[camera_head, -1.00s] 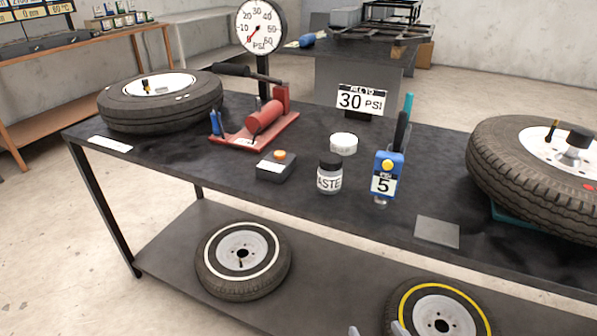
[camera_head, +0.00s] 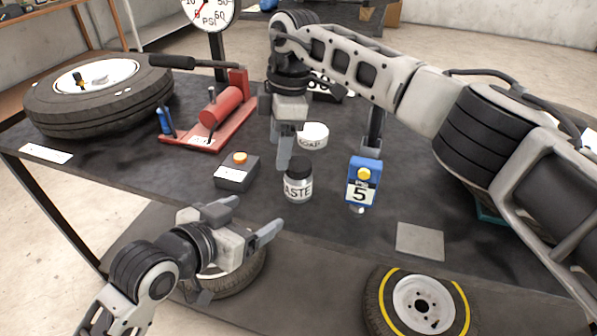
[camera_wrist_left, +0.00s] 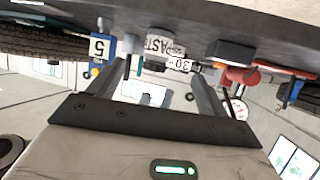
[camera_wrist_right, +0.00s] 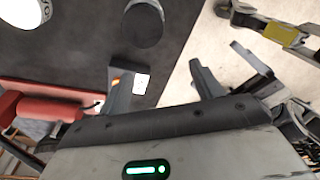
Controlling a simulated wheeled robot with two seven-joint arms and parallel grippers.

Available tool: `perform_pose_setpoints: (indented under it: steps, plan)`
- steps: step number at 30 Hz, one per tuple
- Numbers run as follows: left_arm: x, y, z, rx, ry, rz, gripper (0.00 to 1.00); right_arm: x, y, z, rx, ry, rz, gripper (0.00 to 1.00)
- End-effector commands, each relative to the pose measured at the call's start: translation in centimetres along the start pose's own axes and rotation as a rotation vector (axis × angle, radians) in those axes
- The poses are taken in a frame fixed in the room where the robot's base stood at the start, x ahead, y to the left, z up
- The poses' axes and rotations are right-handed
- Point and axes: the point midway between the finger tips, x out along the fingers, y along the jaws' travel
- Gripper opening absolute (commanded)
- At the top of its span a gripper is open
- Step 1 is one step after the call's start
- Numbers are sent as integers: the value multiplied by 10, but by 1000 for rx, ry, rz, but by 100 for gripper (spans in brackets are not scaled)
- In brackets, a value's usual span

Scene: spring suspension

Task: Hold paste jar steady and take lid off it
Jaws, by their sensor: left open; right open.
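The paste jar (camera_head: 297,188) stands upright on the dark bench, with its black lid (camera_head: 299,168) on top. My left gripper (camera_head: 259,216) is open and empty, in front of the bench's near edge, below and left of the jar. In the left wrist view the jar (camera_wrist_left: 157,46) shows beyond the fingers, between them. My right gripper (camera_head: 281,153) is open and empty, pointing down just behind and left of the jar. In the right wrist view the lid (camera_wrist_right: 142,24) lies beyond the fingertips, apart from them.
A white soap tub (camera_head: 313,136) stands behind the jar. A black box with an orange button (camera_head: 237,172) is to its left, a blue device marked 5 (camera_head: 363,184) to its right. A red tool (camera_head: 215,115) and a tire (camera_head: 95,95) are farther left. A grey plate (camera_head: 420,240) lies right.

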Motion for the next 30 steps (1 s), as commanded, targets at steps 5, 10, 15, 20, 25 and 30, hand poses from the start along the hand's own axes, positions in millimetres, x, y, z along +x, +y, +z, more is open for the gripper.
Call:
perform_pose_setpoints:
  steps: [5, 10, 15, 20, 25, 30]
  plan:
    - [2, 0, -7, 11, 10, 8, 78, -32, 7, 29, 116, -149, 26, 65]
    - [18, 0, -8, 8, 10, 9, 78, -34, 7, 32, 129, -161, 26, 65]
    - [50, 1, -8, 8, 10, 9, 78, -33, 7, 32, 126, -158, 26, 65]
    - [82, 1, -9, 9, 11, 8, 78, -33, 7, 32, 125, -157, 26, 65]
    - [116, 1, -9, 9, 10, 8, 78, -33, 7, 31, 124, -156, 26, 65]
    - [142, 2, -10, 10, 10, 8, 78, -33, 7, 31, 124, -155, 26, 65]
